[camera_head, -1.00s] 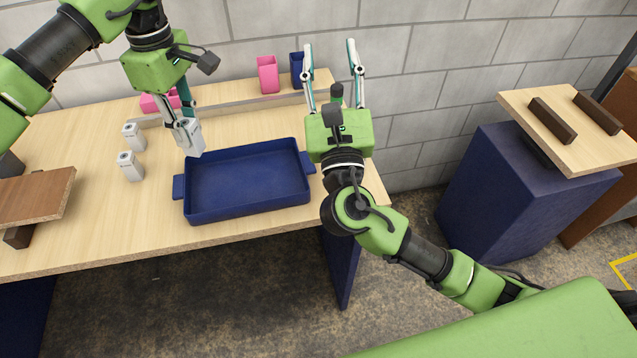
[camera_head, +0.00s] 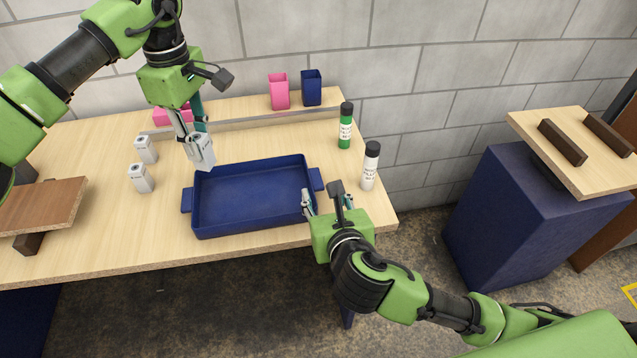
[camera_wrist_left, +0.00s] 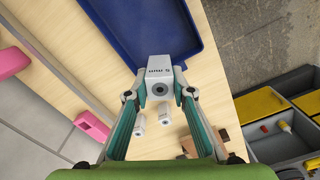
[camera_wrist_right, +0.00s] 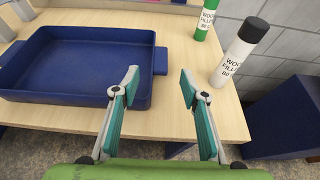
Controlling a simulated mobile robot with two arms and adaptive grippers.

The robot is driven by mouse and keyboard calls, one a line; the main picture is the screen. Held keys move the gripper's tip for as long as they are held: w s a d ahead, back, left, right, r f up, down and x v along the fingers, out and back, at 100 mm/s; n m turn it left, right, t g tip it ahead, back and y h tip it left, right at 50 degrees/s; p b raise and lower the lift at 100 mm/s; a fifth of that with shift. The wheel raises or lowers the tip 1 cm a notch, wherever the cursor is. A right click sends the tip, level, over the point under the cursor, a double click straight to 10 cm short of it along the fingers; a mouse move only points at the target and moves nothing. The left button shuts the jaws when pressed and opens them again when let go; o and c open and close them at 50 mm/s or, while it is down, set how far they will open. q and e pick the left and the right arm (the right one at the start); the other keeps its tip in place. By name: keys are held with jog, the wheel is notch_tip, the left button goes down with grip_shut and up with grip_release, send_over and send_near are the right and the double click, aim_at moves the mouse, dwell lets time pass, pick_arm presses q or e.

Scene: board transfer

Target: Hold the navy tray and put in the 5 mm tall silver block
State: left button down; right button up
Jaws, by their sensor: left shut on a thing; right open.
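The navy tray (camera_head: 250,219) lies on the wooden table, with a handle at each short end; it looks empty. My left gripper (camera_head: 199,147) is shut on a silver block (camera_head: 203,156), held by the tray's back left corner in the head view. In the left wrist view the block (camera_wrist_left: 159,74) carries an upside-down label that seems to read 5 mm. My right gripper (camera_head: 327,200) is open and empty by the tray's right handle (camera_head: 317,180). In the right wrist view the handle (camera_wrist_right: 160,61) lies just beyond the fingertips (camera_wrist_right: 159,77), apart from them.
Two similar silver blocks (camera_head: 146,149) (camera_head: 140,178) stand left of the tray. A green bottle (camera_head: 345,128) and a white bottle (camera_head: 370,168) stand at the table's right. Pink (camera_head: 279,92) and navy (camera_head: 311,89) cups stand on the back ledge. A brown board (camera_head: 40,203) is at left.

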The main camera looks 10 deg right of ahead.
aim_at(316, 179)
jog(key=x, duration=0.9)
jog(key=shift+w, duration=0.25)
grip_shut()
